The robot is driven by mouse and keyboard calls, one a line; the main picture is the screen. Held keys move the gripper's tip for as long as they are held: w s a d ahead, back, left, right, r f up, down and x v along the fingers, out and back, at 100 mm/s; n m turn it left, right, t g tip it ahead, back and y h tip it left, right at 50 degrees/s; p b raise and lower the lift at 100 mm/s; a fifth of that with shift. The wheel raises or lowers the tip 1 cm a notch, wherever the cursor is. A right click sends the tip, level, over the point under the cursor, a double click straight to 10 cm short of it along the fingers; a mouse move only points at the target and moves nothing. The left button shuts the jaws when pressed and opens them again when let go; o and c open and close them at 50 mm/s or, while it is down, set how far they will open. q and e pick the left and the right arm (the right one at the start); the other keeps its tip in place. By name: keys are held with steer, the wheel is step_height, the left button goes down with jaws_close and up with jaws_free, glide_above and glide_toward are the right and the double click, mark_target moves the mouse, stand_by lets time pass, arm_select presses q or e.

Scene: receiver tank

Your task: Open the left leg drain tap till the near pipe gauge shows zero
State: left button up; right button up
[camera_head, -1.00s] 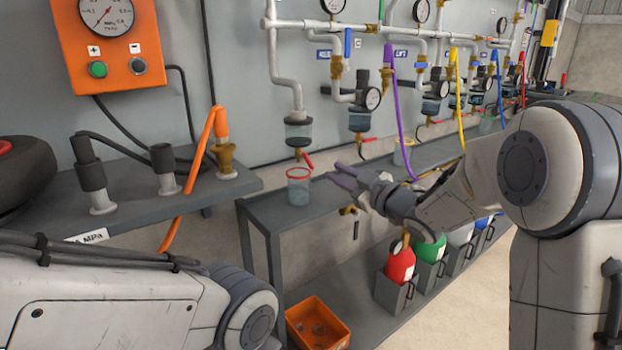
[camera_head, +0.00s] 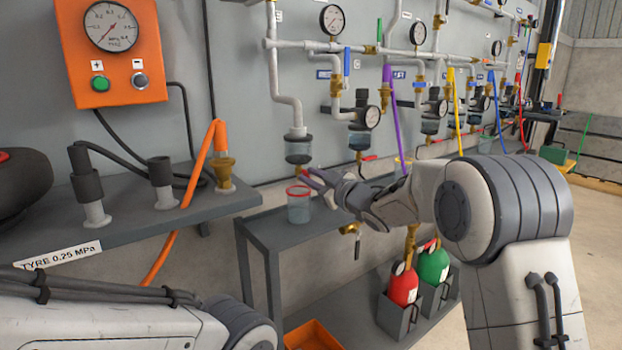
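The left leg drain tap (camera_head: 300,169) is a small brass tap under a clear bowl (camera_head: 298,150) at the foot of the leftmost white drop pipe. Its red handle is mostly hidden by the fingertips of my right gripper (camera_head: 311,181). The fingers are at the tap, just above and beside a red-rimmed clear cup (camera_head: 298,208); contact and finger gap cannot be made out. The near pipe gauge (camera_head: 333,19) is a round white dial above the pipe; its reading is too small to tell. My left gripper is out of view; only its arm shows.
The cup stands on a narrow grey shelf (camera_head: 300,237). More drop legs, gauges and colored hoses run along the wall to the right. An orange gauge box (camera_head: 115,75) hangs at left above a bench. Red (camera_head: 402,286) and green (camera_head: 433,265) bottles stand below.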

jaws_close()
steer(key=shift+n, duration=0.4)
steer(key=shift+f+n+b, duration=0.1)
steer(key=shift+n+b, duration=3.2)
steer(key=shift+n, duration=2.4)
jaws_free()
